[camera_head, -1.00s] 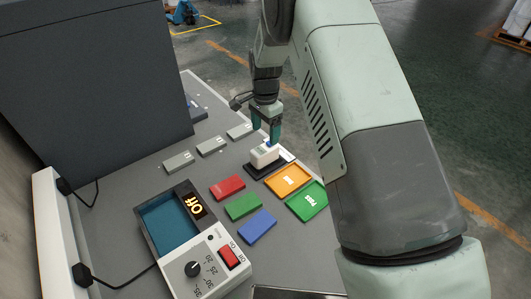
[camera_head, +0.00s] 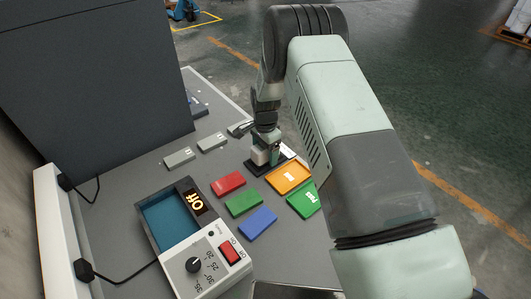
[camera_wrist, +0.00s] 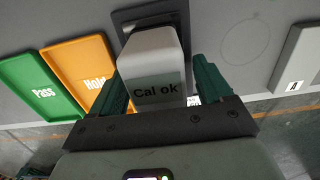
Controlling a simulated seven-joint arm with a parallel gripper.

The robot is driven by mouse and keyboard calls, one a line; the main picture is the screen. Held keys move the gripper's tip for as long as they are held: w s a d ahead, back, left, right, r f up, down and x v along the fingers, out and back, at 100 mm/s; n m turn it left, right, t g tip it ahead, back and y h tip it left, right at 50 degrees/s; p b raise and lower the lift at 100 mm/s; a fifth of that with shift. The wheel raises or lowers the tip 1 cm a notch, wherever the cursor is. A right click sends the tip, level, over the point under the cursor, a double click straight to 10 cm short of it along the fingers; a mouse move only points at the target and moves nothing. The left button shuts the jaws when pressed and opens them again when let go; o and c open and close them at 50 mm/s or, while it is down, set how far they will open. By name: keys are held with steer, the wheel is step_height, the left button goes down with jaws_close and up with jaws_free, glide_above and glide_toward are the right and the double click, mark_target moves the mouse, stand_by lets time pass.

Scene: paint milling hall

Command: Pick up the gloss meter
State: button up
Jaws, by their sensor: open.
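The gloss meter (camera_head: 259,156) is a small white block that stands on a dark base plate (camera_head: 256,170) near the far right part of the bench. In the wrist view, the gloss meter (camera_wrist: 150,62) shows a screen reading "Cal ok". My gripper (camera_head: 266,143) is lowered over it from above. In the wrist view, the green fingers of my gripper (camera_wrist: 160,78) stand open on either side of the meter. Some gap shows at its right side; contact at its left side is hard to tell. The lower parts of the fingers partly hide it in the head view.
An orange Hold tray (camera_head: 289,176) and a green Pass tray (camera_head: 304,199) lie close to the meter. Red (camera_head: 228,184), green (camera_head: 243,203) and blue (camera_head: 257,222) blocks lie nearer.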

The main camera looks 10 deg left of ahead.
steer(key=c, duration=1.4)
steer(key=shift+o, duration=0.2)
steer(key=shift+r, duration=0.1)
steer(key=shift+r, duration=0.1)
